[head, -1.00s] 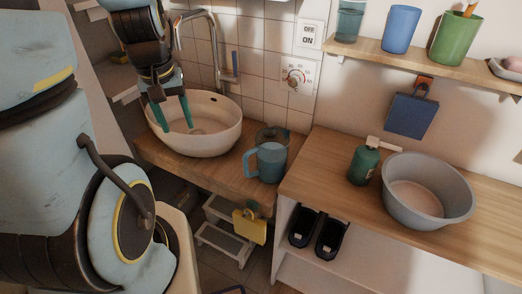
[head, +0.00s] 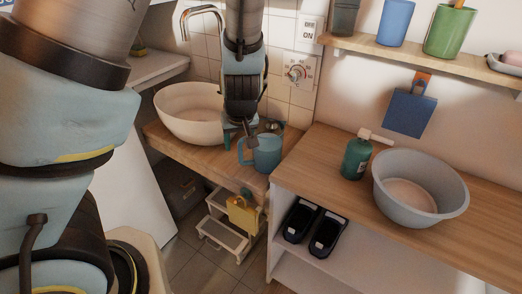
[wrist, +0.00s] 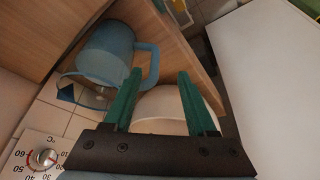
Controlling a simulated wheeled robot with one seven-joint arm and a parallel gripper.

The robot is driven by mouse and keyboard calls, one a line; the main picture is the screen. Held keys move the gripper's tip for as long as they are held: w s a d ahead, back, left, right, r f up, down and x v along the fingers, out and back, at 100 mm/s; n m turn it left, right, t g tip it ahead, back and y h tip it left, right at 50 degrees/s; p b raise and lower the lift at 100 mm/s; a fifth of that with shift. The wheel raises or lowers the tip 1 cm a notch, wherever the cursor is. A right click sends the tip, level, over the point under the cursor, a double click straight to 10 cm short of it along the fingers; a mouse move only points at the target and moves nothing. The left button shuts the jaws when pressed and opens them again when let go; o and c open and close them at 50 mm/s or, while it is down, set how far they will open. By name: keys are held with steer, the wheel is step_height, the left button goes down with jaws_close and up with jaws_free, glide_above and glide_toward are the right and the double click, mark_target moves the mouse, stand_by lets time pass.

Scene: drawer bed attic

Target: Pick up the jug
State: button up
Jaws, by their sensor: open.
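The jug (head: 266,153) is blue, upright, and stands on the wooden sink counter just right of the white basin, with its handle on the left side in the head view. It also shows in the wrist view (wrist: 105,52), with its handle toward the gripper's fingers. My gripper (head: 238,137) is at the jug's handle side, between jug and basin, pointing down; in the wrist view its two green fingers (wrist: 158,92) are apart with nothing held. Whether a finger touches the handle I cannot tell.
The white basin (head: 190,118) is left of the jug. A higher wooden counter to the right holds a green bottle (head: 356,158) and a grey tub (head: 420,190).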

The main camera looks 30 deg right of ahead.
steer(key=shift+d+x, duration=0.15)
steer(key=shift+x, duration=1.65)
steer(key=shift+d+x, duration=0.15)
steer(key=shift+x, duration=1.65)
steer(key=shift+d+x, duration=0.15)
steer(key=shift+x, duration=1.65)
steer(key=shift+w+r, duration=0.1)
steer(key=shift+w, duration=0.1)
steer(key=shift+c, duration=0.3)
jaws_close()
